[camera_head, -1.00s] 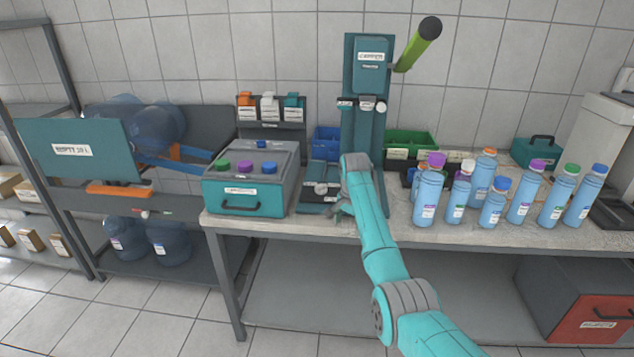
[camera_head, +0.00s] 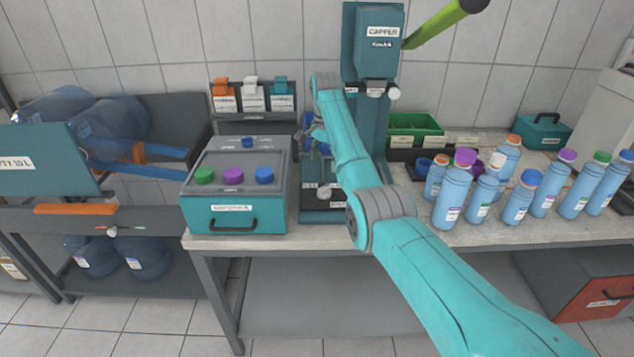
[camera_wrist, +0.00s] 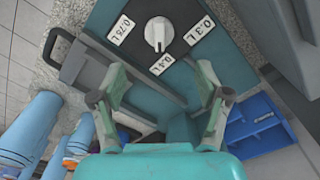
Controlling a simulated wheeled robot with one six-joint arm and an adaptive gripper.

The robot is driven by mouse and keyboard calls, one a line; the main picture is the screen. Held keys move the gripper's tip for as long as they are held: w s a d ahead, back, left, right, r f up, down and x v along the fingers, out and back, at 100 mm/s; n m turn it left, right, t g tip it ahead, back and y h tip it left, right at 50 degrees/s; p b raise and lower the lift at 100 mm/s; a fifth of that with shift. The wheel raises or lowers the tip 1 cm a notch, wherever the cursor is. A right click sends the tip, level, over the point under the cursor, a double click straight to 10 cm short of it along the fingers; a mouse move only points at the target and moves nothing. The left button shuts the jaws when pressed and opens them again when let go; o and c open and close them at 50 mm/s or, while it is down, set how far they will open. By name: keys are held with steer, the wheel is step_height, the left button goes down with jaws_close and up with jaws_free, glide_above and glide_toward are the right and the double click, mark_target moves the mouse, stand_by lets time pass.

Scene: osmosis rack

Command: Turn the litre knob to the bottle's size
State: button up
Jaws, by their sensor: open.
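The litre knob (camera_wrist: 157,33) is white and sits on a dark plate of the capper base, among the labels 0.75 L (camera_wrist: 121,29), 0.3 L (camera_wrist: 199,30) and a middle one (camera_wrist: 162,64) whose number is hard to read. Its grip bar lies roughly upright in the wrist view, a narrow end towards the middle label. My gripper (camera_wrist: 162,74) is open and empty, its fingertips short of the knob and either side of its line. In the head view my gripper (camera_head: 312,135) is above the base of the teal capper (camera_head: 379,45). Several blue bottles (camera_head: 453,200) of different sizes stand on the right.
A grey and teal box (camera_head: 234,219) with green, purple and blue caps stands left of the capper. A green bin (camera_head: 415,124) is behind the bottles. A blue bin (camera_wrist: 255,122) lies near my right finger. The capper's green lever (camera_head: 440,25) juts up right.

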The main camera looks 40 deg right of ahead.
mark_target(324, 187)
step_height(324, 187, down, 10)
steer(key=shift+f, duration=0.25)
stand_by(0.3)
steer(key=shift+s, duration=0.1)
steer(key=c, duration=1.2)
